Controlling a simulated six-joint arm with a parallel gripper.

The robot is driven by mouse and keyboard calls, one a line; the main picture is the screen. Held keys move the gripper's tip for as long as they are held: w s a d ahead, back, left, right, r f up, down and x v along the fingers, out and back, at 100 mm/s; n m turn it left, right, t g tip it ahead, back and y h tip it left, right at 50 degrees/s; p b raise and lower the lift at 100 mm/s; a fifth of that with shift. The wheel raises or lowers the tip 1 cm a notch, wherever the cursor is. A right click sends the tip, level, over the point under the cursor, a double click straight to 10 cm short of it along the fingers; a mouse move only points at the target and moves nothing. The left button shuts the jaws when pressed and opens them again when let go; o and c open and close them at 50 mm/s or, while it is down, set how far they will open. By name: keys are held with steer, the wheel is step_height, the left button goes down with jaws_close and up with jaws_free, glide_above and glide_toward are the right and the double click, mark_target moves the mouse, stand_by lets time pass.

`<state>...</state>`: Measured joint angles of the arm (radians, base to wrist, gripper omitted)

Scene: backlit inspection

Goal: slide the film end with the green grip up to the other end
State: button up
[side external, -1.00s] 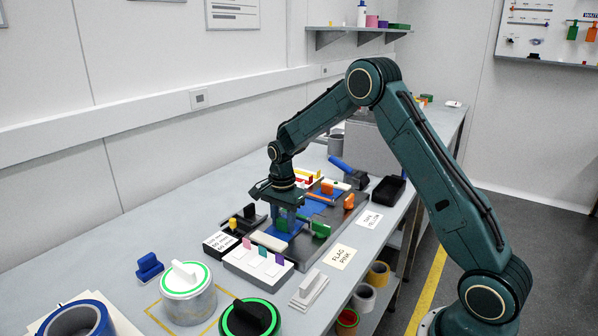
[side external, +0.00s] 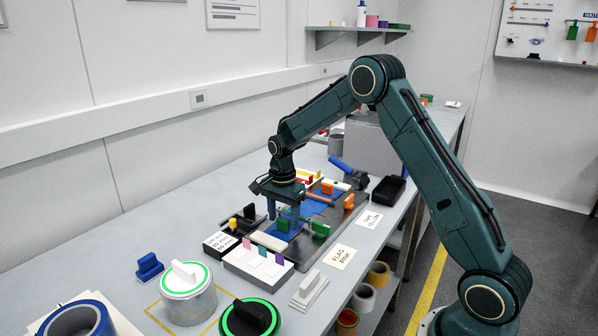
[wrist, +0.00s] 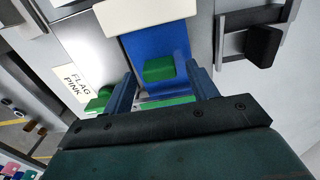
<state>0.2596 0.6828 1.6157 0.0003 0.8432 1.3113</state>
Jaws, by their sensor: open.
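Blue film (side external: 283,236) lies on a dark grey plate under my gripper (side external: 286,222). In the wrist view the film (wrist: 150,40) runs away from me between the fingers. The green grip (wrist: 158,69) stands on the film, about midway between the two fingertips (wrist: 160,74). The fingers are apart, one on each side of the grip, with gaps; I cannot tell their height relative to it. A thin green strip (wrist: 168,103) shows nearer the palm, partly hidden. The other film end is not clear to me.
A separate green block (side external: 321,230) stands right of the fingers, on the plate's edge. A black clamp-like block (side external: 243,218) is to the left. A white box with coloured tabs (side external: 258,262) is in front. A "FLAG PINK" card (side external: 340,257) lies at right.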

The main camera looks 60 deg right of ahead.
step_height(320, 180, up, 13)
steer(key=shift+f, duration=0.2)
stand_by(0.3)
steer(key=s+a+r+n+t, duration=0.2)
steer(key=s+a+r+n, duration=0.25)
steer(key=s, duration=0.35)
steer(key=s+a+r+n+t, duration=0.1)
steer(key=s+a+r+n, duration=0.4)
steer(key=s, duration=0.3)
steer(key=s+a+n+t, duration=0.1)
steer(key=s+n, duration=0.3)
steer(key=s, duration=0.3)
steer(key=s+a+f+n+t, duration=0.1)
steer(key=s+n, duration=0.3)
steer(key=s, duration=0.4)
steer(key=shift+a+f+t, duration=0.3)
steer(key=shift+a, duration=0.45)
